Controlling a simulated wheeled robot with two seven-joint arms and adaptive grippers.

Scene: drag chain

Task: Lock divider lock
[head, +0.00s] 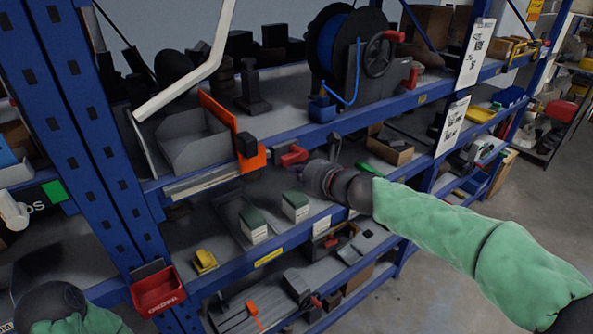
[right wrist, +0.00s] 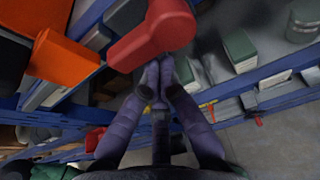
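The orange divider (head: 232,125) stands on the middle shelf with an orange block at its front end. A red lock lever (head: 293,155) sticks out to the right of that block, at the shelf's front edge. In the right wrist view the red lever (right wrist: 152,35) is large at the top, with an orange part (right wrist: 58,72) to its left. My right gripper (head: 307,172) is just right of and below the lever. Its fingertips (right wrist: 165,75) are together at the lever's lower edge; I cannot tell if they touch it.
A grey bin (head: 190,140) stands left of the divider. A blue cable reel (head: 340,45) stands on the shelf to the right. Green-topped boxes (head: 295,205) and a red bin (head: 157,290) are lower down. Blue shelf rails and posts surround the arm.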

